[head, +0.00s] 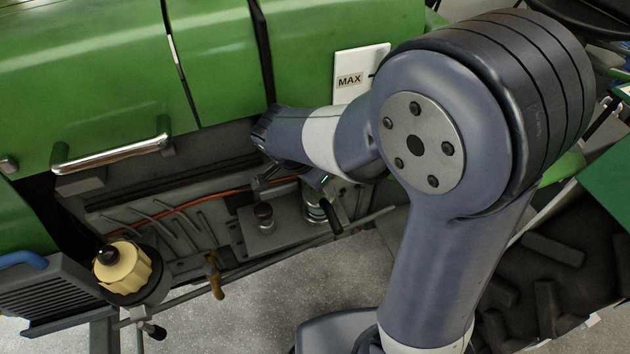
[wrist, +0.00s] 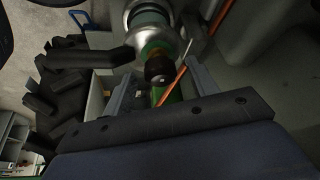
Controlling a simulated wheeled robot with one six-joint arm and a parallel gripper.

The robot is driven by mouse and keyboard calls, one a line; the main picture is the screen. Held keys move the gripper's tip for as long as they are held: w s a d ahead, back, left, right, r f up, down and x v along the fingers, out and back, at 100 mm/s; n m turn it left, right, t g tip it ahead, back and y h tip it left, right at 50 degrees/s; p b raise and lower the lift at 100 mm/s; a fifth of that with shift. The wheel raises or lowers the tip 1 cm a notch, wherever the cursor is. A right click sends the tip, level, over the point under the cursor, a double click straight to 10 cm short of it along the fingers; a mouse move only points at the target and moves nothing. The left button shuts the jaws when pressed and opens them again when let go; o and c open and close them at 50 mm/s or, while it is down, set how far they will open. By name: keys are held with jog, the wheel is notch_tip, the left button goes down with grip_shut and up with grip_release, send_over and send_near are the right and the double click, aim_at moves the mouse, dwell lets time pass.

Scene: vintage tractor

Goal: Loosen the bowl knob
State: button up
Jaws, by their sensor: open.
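The bowl knob (wrist: 158,70) is small, dark and rounded in the wrist view, at the end of a round metal and glass fitting (wrist: 150,38). My gripper (wrist: 158,79) is open, with one finger on each side of the knob in the picture; I cannot tell if either touches it. In the head view my gripper (head: 293,183) is partly hidden by my own arm, close to the fitting (head: 314,206) on the tractor's side. I cannot make out the knob clearly there.
A black handle (wrist: 80,57) juts out left of the fitting in the wrist view. An orange line (head: 210,198) runs along the engine side. A cream knob (head: 122,267) and a small wooden-handled lever (head: 215,276) stand at lower left. Green hood panels (head: 90,65) lie above.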

jog(key=c, duration=1)
jog(key=shift+o, duration=0.2)
jog(key=shift+n+b, duration=0.3)
jog(key=shift+d+f+n+t+y+b, duration=0.1)
jog(key=shift+n+t+y+b, duration=0.2)
jog(key=shift+n+b, duration=0.25)
jog(key=n, duration=0.1)
jog(key=n+y+b, duration=0.1)
jog(key=n, duration=0.1)
jog(key=shift+s+d+n+t, duration=0.15)
jog(key=shift+n+t, duration=0.1)
jog(key=shift+t, duration=0.05)
jog(key=n, duration=0.2)
jog(key=n+y+p, duration=0.1)
jog(key=shift+d+n+y, duration=0.15)
jog(key=shift+n+y, duration=0.15)
jog(key=shift+n, duration=0.1)
jog(key=shift+n+y, duration=0.3)
jog(key=shift+n, duration=0.5)
